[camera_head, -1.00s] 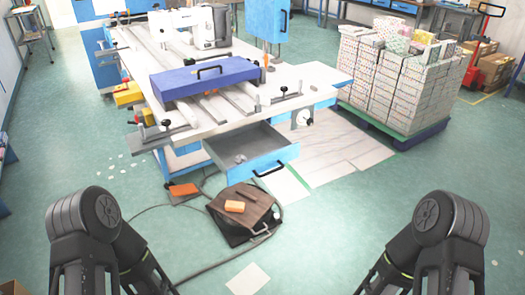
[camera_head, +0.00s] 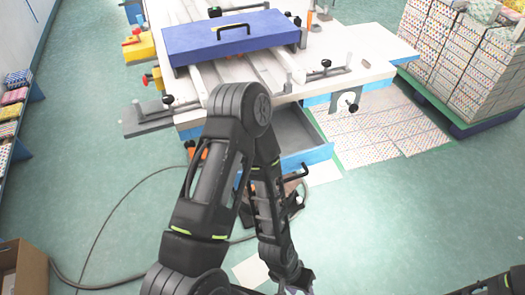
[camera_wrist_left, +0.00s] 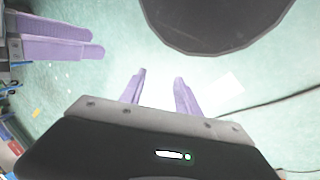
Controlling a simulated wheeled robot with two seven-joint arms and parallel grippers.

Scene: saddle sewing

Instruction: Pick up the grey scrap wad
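The grey scrap wad does not show now; my left arm covers part of the open drawer (camera_head: 297,133) under the table. My left gripper (camera_head: 297,291) is at the bottom edge of the head view, mostly cut off. In the left wrist view its two purple fingers (camera_wrist_left: 160,88) are apart with nothing between them, above the green floor. Another pair of purple fingers (camera_wrist_left: 68,38), apparently my right gripper, is at the left of that view, with a gap between them.
The work table (camera_head: 350,60) carries a blue lidded case (camera_head: 230,38). A dark rounded shape (camera_wrist_left: 215,22) lies beyond the fingers. A cable (camera_head: 110,215) runs over the floor. A loaded pallet (camera_head: 470,125) stands right.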

